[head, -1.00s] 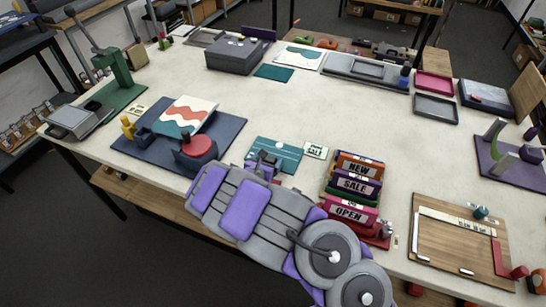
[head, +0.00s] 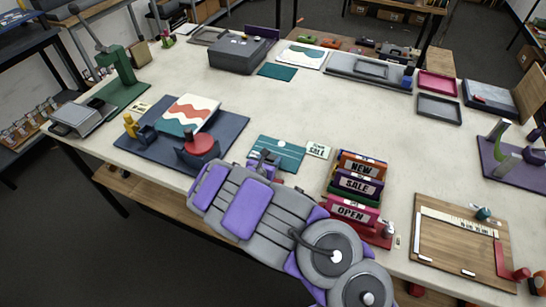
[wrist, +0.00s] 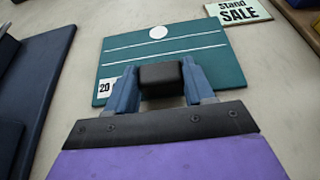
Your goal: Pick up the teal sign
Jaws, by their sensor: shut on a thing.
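The teal sign (head: 284,151) is a flat teal board with white lines and a white circle. It lies on the pale table near the front edge, left of a "SALE" card (head: 317,150). It also shows in the wrist view (wrist: 190,57), with a "20" tag at its lower left. My gripper (head: 262,161) is at the sign's near side. In the wrist view its blue fingers (wrist: 160,80) are shut on a dark block at the sign's near part. The fingers and block hide part of the sign. I cannot tell any gap beneath it.
A rack of "NEW", "SALE" and "OPEN" signs (head: 353,190) stands just right of my arm. A dark blue mat (head: 232,127) with a red-topped tool and striped print lies left. A wooden board (head: 450,240) lies right. The table's middle is clear.

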